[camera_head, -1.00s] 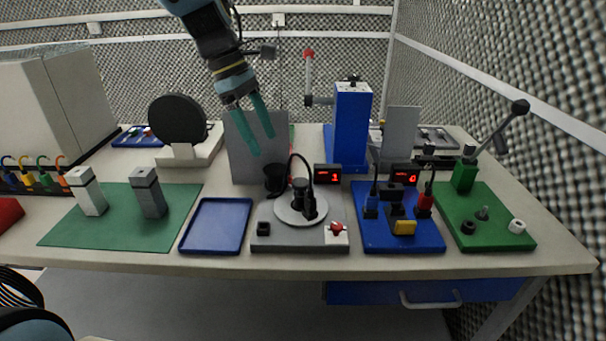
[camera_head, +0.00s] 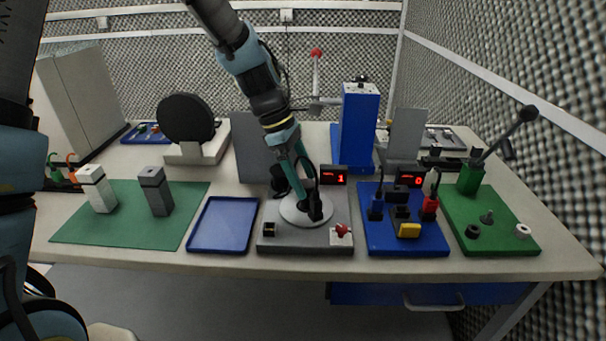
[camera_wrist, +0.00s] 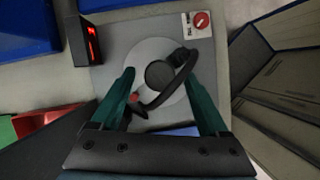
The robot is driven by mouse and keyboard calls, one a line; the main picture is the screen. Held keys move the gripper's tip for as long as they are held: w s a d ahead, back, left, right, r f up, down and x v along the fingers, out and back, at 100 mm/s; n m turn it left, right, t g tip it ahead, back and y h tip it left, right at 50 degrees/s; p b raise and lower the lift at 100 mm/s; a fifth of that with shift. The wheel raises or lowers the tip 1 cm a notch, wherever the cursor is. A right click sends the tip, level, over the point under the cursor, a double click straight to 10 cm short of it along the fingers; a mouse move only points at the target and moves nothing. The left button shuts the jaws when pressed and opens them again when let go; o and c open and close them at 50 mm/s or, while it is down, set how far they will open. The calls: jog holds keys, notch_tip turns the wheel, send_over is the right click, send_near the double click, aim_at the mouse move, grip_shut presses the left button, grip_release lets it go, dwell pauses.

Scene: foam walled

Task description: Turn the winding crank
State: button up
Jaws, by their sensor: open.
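A crank-like arm with a red knob (camera_head: 316,53) stands upright at the left side of the blue tower (camera_head: 360,115). A pale round disc (camera_head: 291,215) lies on a grey base (camera_head: 282,245); in the wrist view the disc (camera_wrist: 138,63) carries a round black hub (camera_wrist: 159,74) and a curved black piece (camera_wrist: 184,60). I cannot tell for certain which part is the winding crank. My gripper (camera_head: 306,205) is low over the disc, fingers open. In the wrist view, my gripper's (camera_wrist: 160,82) fingers lie either side of the hub; contact is unclear.
A display (camera_head: 333,175) reading 1 stands behind the disc, and a red knob (camera_head: 340,230) is at the base's front right. A blue tray (camera_head: 222,225) lies to the left. A blue board (camera_head: 380,240) with plugs and a green board (camera_head: 490,235) with a lever are to the right.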

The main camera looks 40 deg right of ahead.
jog(key=shift+c, duration=0.2)
grip_shut()
dwell(0.5)
